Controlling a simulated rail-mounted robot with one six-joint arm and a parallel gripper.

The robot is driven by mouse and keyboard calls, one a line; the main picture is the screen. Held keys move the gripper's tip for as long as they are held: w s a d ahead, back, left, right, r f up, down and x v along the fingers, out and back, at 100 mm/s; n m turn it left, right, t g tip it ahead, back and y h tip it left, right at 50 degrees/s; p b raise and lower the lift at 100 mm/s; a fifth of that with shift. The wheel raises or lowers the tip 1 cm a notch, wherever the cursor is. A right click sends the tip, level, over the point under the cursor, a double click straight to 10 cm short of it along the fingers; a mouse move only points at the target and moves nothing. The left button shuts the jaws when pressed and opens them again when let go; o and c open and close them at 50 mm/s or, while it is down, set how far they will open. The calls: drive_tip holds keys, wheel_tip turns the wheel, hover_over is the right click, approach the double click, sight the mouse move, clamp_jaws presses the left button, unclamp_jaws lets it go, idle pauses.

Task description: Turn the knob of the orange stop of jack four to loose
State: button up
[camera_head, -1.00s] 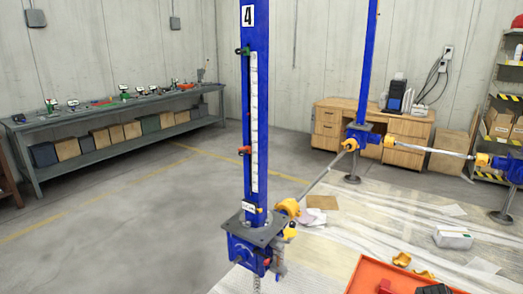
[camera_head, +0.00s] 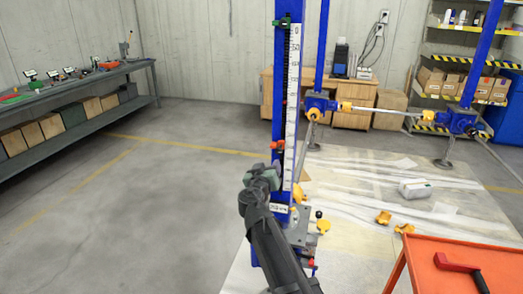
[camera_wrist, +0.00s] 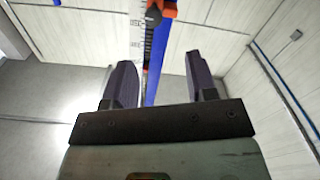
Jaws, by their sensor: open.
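The blue post of jack four (camera_head: 281,80) stands upright with a white scale (camera_head: 293,90) along it. The orange stop (camera_head: 277,145) sits on the post, below a green stop (camera_head: 283,22). My gripper (camera_head: 272,170) is just below the orange stop in the head view, close to the post. In the wrist view my gripper (camera_wrist: 160,70) is open, with nothing between its two fingers. The orange stop (camera_wrist: 168,9) shows at the top edge, beyond the fingertips, with a dark round knob (camera_wrist: 152,17) on it. I cannot tell the knob's setting.
A workbench (camera_head: 75,100) stands at left. The floor left of the post is clear.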

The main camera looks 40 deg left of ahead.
sight(278, 151)
drive_tip(key=x, duration=1.1)
drive_tip(key=shift+w+d+r, duration=0.1)
drive_tip(key=shift+w+d, duration=0.1)
drive_tip(key=shift+d, duration=0.25)
drive_tip(key=c, duration=0.9)
